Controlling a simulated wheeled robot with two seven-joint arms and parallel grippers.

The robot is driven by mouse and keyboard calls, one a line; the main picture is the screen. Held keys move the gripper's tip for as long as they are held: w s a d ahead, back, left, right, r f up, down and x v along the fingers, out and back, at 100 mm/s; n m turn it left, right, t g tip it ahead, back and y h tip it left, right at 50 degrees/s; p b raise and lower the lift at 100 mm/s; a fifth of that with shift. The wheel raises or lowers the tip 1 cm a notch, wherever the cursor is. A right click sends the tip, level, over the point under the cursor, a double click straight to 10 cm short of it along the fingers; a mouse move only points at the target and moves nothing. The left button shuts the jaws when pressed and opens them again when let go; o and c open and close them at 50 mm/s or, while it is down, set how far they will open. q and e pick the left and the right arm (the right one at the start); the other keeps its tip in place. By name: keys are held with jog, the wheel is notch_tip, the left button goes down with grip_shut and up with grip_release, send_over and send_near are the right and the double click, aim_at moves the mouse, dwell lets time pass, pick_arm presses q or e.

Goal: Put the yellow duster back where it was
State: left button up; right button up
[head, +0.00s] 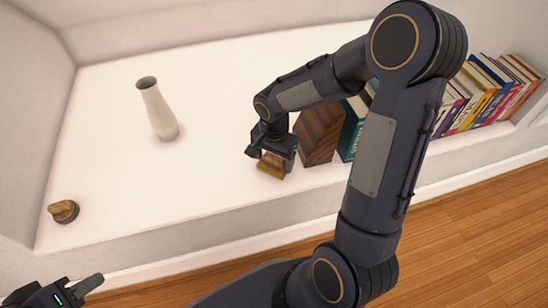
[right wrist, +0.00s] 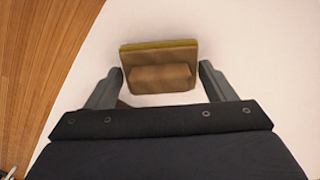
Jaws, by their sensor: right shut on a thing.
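The yellow duster (head: 270,170) has a brown wooden back with a raised grip and a yellow edge along its underside. My right gripper (head: 268,153) is over it, low above the white ledge and just left of the dark wooden block. In the right wrist view the duster (right wrist: 160,54) lies between the two fingertips of my right gripper (right wrist: 160,80), which is shut on it. I cannot tell whether the duster touches the ledge. My left gripper (head: 80,290) is at the bottom left, partly cut off, and its opening is unclear.
The white ledge (head: 215,120) is clear between a cream vase (head: 158,108) and the right gripper. A small round brown object (head: 63,211) lies at the ledge's left front. A dark wooden block (head: 318,135) and several books (head: 490,90) stand at the right. Wooden floor (head: 460,230) lies below.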

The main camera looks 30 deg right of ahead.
aim_at(274, 157)
jog(key=o, duration=1)
jog(key=shift+f, duration=0.1)
jog(key=shift+c, duration=0.2)
jog(key=shift+r+p, duration=0.3)
notch_tip(274, 157, up, 11)
jog(key=p, duration=0.4)
jog(key=s+a+r+n+t+y, duration=0.2)
jog(key=s+r+n, duration=0.2)
jog(key=s, duration=0.4)
jog(key=s+a+r+n+t+y, duration=0.1)
jog(key=s+a+r+n+t, duration=0.1)
jog(key=s+n, duration=0.4)
jog(key=s+r+t, duration=0.1)
jog(key=s+r, duration=0.1)
jog(key=s, duration=0.1)
jog(key=shift+r+t+y, duration=0.2)
jog(key=shift+t+y, duration=0.1)
jog(key=shift+y, duration=0.1)
